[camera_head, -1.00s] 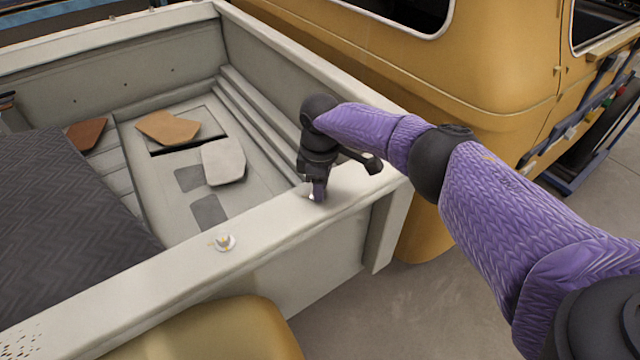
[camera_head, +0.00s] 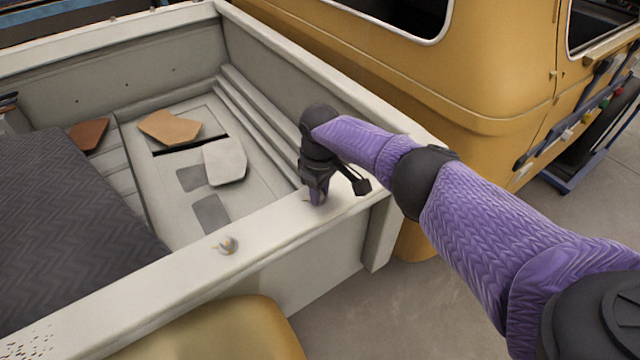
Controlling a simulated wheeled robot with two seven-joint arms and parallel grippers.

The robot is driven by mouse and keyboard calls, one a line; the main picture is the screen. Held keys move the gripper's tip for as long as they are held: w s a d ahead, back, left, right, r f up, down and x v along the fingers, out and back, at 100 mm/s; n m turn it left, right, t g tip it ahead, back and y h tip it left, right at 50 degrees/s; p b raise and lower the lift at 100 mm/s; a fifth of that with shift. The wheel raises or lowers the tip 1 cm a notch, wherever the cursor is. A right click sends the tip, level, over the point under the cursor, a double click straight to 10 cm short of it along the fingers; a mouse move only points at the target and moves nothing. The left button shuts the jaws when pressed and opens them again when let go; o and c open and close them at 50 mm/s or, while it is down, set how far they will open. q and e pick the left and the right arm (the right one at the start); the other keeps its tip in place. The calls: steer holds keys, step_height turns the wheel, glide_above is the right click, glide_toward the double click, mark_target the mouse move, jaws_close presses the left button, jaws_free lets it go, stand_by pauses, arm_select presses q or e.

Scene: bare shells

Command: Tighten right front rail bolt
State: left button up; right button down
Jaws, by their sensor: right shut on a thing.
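My right gripper (camera_head: 317,198) points down onto the top of the near white bed rail (camera_head: 275,228), close to the rail's right front end. It is shut on the right front rail bolt, which the fingers and wrist almost wholly hide. A second rail bolt (camera_head: 228,245), small with a pale washer and a yellowish head, stands on the same rail to the left, apart from the gripper. My left gripper is not in view.
The yellow cab (camera_head: 490,90) stands close beyond the rail end. Inside the bed lie a dark patterned mat (camera_head: 70,210), a tan panel (camera_head: 168,128), a pale panel (camera_head: 224,161) and a brown piece (camera_head: 88,134). A blue rack (camera_head: 575,130) stands at the right.

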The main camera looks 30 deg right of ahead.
steer(key=m+p, duration=0.1)
steer(key=m, duration=0.2)
steer(key=shift+a+r+m, duration=0.1)
steer(key=shift+r+m, duration=0.05)
steer(key=shift+m, duration=0.15)
steer(key=m+p, duration=0.1)
steer(key=m, duration=0.3)
steer(key=shift+a+m, duration=0.1)
steer(key=shift+m, duration=0.2)
steer(key=m+p, duration=0.1)
steer(key=m, duration=0.3)
steer(key=shift+w, duration=0.1)
steer(key=shift+w+a+m, duration=0.1)
steer(key=shift+m, duration=2)
steer(key=shift+c, duration=2.3)
jaws_free()
step_height(320, 180, up, 10)
steer(key=p, duration=0.8)
